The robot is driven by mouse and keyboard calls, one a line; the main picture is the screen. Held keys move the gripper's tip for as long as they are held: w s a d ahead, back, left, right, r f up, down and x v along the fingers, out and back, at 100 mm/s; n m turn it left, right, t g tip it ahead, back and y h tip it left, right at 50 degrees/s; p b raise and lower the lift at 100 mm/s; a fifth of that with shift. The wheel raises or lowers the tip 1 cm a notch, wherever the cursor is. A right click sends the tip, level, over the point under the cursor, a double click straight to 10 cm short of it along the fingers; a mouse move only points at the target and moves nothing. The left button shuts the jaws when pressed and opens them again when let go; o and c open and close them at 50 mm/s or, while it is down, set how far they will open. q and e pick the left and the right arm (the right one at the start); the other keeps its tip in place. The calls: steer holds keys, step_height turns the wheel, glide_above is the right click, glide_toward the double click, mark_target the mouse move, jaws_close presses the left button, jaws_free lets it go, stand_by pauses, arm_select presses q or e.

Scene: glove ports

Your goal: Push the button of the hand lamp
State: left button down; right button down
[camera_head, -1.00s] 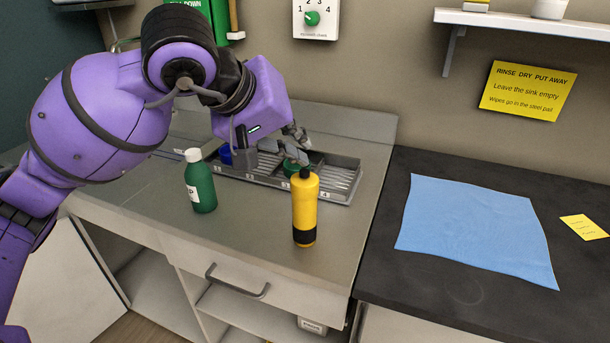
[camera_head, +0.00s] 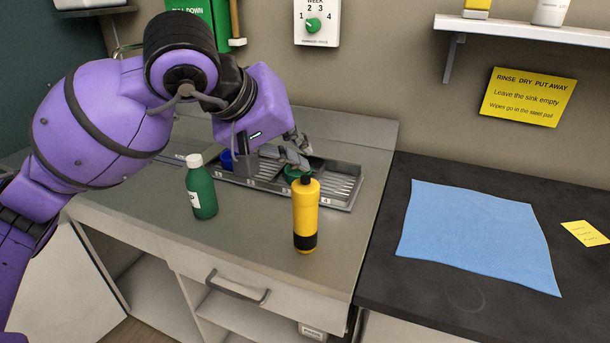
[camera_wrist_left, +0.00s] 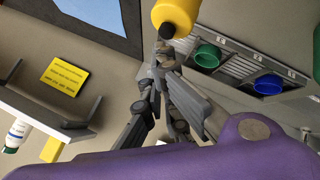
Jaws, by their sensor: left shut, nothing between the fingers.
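The hand lamp appears to be the yellow upright cylinder (camera_head: 306,215) with a black band at its foot and a small black knob on top; it stands near the front of the grey counter. In the left wrist view its yellow end (camera_wrist_left: 177,12) and black knob (camera_wrist_left: 167,31) show at the top. My left gripper (camera_head: 302,164) is shut and empty, just behind and above the lamp's top in the head view. In the wrist view its fingertips (camera_wrist_left: 163,52) are close to the knob; I cannot tell if they touch. My right gripper is not in view.
A grey divided tray (camera_head: 340,203) with green and blue round items lies behind the lamp. A green bottle with a white cap (camera_head: 202,193) stands to the left. A blue cloth (camera_head: 480,240) lies on the dark worktop at right. A shelf (camera_head: 530,27) is on the wall.

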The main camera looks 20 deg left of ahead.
arm_select(q)
steer(key=shift+f, duration=0.1)
steer(key=shift+f+b, duration=0.4)
steer(key=shift+b, duration=0.05)
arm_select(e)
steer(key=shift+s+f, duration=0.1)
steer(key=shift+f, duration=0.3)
arm_select(q)
steer(key=shift+f, duration=0.2)
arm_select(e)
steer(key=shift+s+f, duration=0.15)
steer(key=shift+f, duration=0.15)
arm_select(q)
steer(key=shift+r, duration=0.15)
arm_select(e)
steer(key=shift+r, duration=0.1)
arm_select(q)
steer(key=shift+r, duration=0.55)
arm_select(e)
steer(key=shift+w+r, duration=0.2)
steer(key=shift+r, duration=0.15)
arm_select(q)
steer(key=shift+r, duration=0.1)
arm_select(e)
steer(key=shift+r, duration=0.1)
